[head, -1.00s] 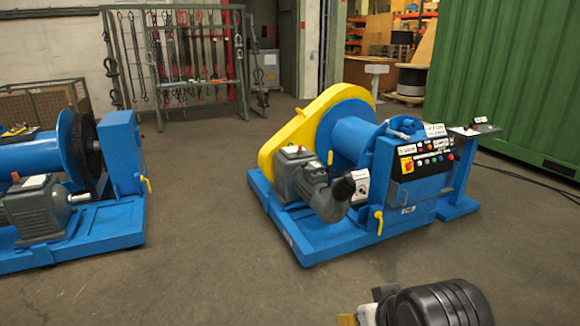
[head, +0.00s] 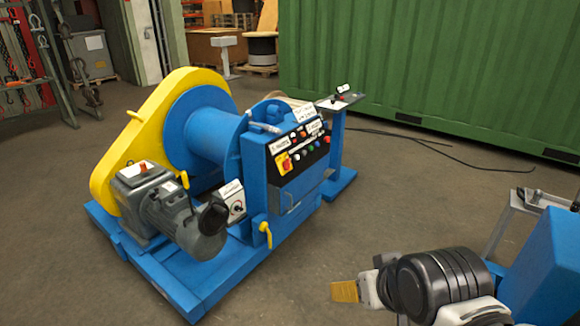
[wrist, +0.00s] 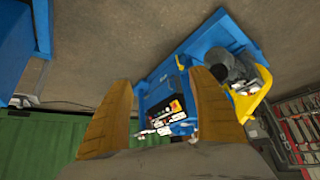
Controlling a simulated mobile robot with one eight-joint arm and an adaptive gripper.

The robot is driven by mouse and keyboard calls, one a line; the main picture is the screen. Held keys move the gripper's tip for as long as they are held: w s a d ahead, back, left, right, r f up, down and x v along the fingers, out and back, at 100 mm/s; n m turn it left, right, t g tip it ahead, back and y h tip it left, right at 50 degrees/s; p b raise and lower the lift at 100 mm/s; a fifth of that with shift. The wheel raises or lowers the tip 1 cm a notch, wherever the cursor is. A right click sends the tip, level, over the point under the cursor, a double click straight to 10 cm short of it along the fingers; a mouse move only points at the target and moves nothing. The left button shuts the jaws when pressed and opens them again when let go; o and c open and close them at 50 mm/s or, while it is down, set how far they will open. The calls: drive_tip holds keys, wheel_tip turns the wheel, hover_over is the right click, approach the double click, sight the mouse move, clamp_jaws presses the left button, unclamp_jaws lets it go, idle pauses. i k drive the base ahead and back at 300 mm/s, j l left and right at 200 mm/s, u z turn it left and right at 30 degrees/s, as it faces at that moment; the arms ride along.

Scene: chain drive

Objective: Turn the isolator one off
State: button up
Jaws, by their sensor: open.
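A red rotary switch on a yellow plate (head: 284,163) sits at the left end of the black control panel (head: 300,147) on the blue winch. It looks like the isolator, but its label and handle position are too small to read. In the wrist view the red and yellow switch (wrist: 175,106) shows between my fingers, farther off. My gripper (wrist: 160,80) is open and empty, its two orange-brown fingers spread. In the head view a yellow-orange finger of my gripper (head: 345,291) is at the lower right, apart from the winch and in front of it.
A white box with a black knob (head: 236,205) is below the panel, beside the grey motor (head: 185,215). A yellow lever (head: 266,235) sticks out at the front. Another blue part (head: 550,265) stands at right. Bare floor (head: 410,200) lies between.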

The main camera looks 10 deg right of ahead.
sight(285, 164)
drive_tip(key=i+j, duration=0.1)
drive_tip(key=i, duration=0.35)
drive_tip(key=i+z, duration=0.1)
drive_tip(key=i, duration=0.4)
drive_tip(key=i+j, duration=0.2)
drive_tip(key=i, duration=0.25)
drive_tip(key=i+l, duration=0.2)
drive_tip(key=l, duration=0.15)
drive_tip(key=i+l+z, duration=0.15)
drive_tip(key=l, duration=0.25)
drive_tip(key=i, duration=0.05)
